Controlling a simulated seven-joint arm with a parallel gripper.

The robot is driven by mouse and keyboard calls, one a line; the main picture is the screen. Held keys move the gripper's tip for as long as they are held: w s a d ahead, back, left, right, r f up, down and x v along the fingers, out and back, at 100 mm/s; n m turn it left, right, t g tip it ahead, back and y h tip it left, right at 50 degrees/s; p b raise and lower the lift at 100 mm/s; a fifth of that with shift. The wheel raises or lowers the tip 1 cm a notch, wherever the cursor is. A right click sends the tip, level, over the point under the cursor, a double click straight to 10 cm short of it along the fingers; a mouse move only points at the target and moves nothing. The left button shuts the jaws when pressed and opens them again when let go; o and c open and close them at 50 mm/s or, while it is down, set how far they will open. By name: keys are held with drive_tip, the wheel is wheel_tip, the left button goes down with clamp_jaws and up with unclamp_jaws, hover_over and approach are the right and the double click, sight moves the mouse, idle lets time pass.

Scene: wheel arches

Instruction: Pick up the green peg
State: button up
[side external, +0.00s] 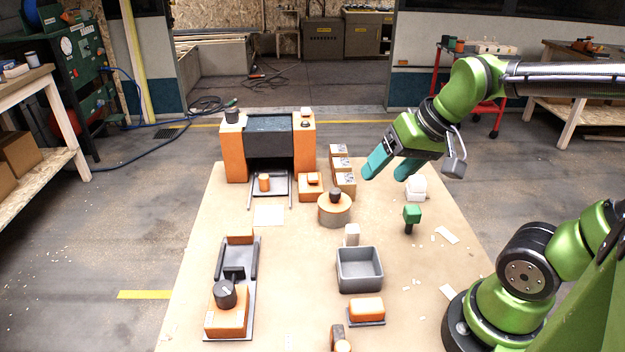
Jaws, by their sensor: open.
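The green peg (412,215) stands on the right part of the table. It has a green block-shaped top and a narrower dark lower part. My gripper (388,172) is above and to the left of the peg in the picture, with two teal fingers spread apart and pointing down and to the left. Nothing is between the fingers. The gripper is apart from the peg.
A white object (416,186) stands just behind the peg. A grey open bin (359,283) and a round orange-topped piece (334,211) are to the left. An orange and black arch (237,150) stands at the back left.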

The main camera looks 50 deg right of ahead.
drive_tip(key=w+d+f+m+g+h, duration=0.1)
drive_tip(key=d+f+m+g, duration=0.15)
drive_tip(key=d, duration=0.55)
drive_tip(key=m+g, duration=0.1)
drive_tip(key=g, duration=0.2)
approach(413, 208)
wheel_tip(413, 208, down, 10)
drive_tip(key=shift+a+f, duration=0.15)
drive_tip(key=shift+f, duration=0.1)
drive_tip(key=shift+w, duration=0.1)
